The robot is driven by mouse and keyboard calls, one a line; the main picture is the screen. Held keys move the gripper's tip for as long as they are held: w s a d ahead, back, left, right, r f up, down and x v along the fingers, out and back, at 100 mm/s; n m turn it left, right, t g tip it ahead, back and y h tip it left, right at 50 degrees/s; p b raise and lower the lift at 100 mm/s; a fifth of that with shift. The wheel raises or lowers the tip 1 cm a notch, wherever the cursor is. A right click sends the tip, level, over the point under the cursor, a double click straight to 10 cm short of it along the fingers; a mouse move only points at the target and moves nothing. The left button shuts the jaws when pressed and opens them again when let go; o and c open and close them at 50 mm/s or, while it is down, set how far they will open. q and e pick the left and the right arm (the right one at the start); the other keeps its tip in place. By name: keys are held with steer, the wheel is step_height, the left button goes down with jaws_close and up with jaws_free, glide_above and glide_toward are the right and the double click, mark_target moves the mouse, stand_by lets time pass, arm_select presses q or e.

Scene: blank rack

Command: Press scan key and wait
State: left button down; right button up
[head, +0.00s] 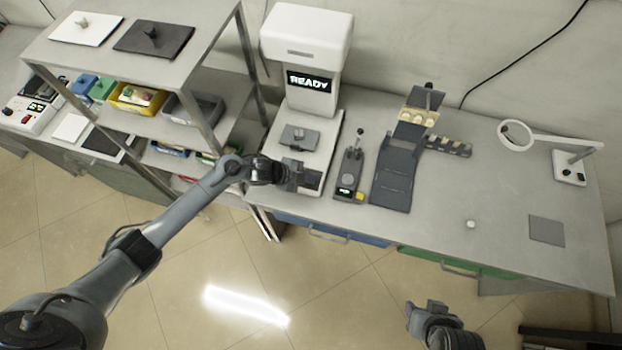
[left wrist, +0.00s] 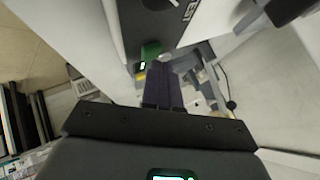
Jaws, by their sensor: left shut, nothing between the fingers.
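The white scanner (head: 305,30) stands at the back of the bench, and its screen (head: 309,82) reads READY. A grey block (head: 299,137) sits on its bed. My left gripper (head: 308,178) is shut and empty, over the dark front part of the scanner base. It hides part of that area, and I cannot make out a scan key there. In the left wrist view the closed fingers (left wrist: 163,88) point toward a small green piece (left wrist: 150,51); contact cannot be told. My right gripper (head: 425,307) is low, in front of the bench; its finger opening is unclear.
A dark device with a lever (head: 349,172) and a dark sloped stand (head: 395,178) stand right of the scanner. A shelf rack (head: 185,60) with bins is on the left. A magnifier lamp (head: 570,167) stands at right. The bench's front right is mostly clear.

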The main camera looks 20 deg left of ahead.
arm_select(q)
steer(key=shift+f, duration=0.3)
steer(key=shift+r, duration=0.15)
stand_by(0.5)
steer(key=shift+r+p, duration=0.7)
steer(key=shift+r+p, duration=0.7)
steer(key=shift+r, duration=0.1)
step_height(320, 180, up, 4)
steer(key=p, duration=0.3)
steer(key=shift+f, duration=0.2)
steer(key=shift+f, duration=0.1)
